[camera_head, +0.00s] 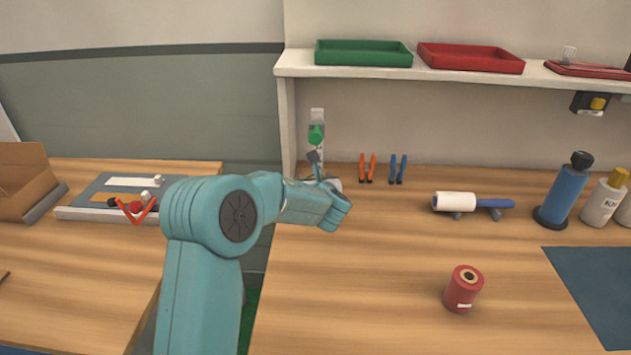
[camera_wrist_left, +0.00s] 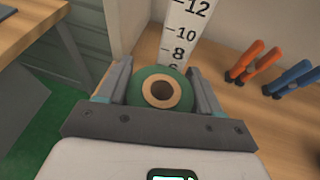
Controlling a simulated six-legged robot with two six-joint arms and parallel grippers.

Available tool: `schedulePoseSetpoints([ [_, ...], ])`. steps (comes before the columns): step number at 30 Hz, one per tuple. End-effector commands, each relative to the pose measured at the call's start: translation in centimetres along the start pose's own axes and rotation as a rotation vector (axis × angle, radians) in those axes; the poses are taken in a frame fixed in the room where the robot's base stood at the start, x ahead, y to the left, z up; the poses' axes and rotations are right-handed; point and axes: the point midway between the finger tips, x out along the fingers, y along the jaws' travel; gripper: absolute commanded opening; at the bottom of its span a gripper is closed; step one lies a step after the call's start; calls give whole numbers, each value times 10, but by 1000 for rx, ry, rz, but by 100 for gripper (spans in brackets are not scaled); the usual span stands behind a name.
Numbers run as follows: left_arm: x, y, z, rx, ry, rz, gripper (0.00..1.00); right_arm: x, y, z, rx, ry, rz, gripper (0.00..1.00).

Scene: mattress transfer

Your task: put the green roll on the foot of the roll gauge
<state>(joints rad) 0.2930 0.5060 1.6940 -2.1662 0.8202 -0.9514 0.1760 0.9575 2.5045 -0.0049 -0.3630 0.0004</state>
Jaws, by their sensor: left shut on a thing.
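The green roll (camera_wrist_left: 138,93) is between the two fingers of my left gripper (camera_wrist_left: 160,80) in the left wrist view, its tan core facing the camera. The gripper is shut on it. The roll gauge (camera_wrist_left: 187,35) is a white upright strip with black numbers, directly behind the roll. Its lower marks and foot are hidden. In the head view the green roll (camera_head: 316,134) shows small in front of the gauge (camera_head: 317,114), near the back wall. My left gripper (camera_head: 315,158) is partly hidden by my arm. I cannot tell whether the roll touches the foot.
Orange clamps (camera_head: 367,168) and blue clamps (camera_head: 398,168) stand right of the gauge. A white roller with a blue handle (camera_head: 457,202), a red roll (camera_head: 463,289) and a blue bottle (camera_head: 563,190) are further right. A shelf (camera_head: 295,65) runs above.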

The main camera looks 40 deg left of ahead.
Motion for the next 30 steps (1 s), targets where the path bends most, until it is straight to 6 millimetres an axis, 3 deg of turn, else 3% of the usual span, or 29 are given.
schedulePoseSetpoints([
  [9,1,0,-2,-1,-2,0,18,4,2,0,0,0,0,43],
  [10,1,0,-3,-1,0,0,68,4,1,0,0,0,0,43],
  [12,0,0,-2,-1,0,0,90,3,1,0,0,0,0,43],
  [23,-1,0,3,-1,0,0,90,-3,-1,0,0,0,0,43],
  [30,-48,-1,0,-2,-2,-4,90,8,3,0,0,0,0,43],
])
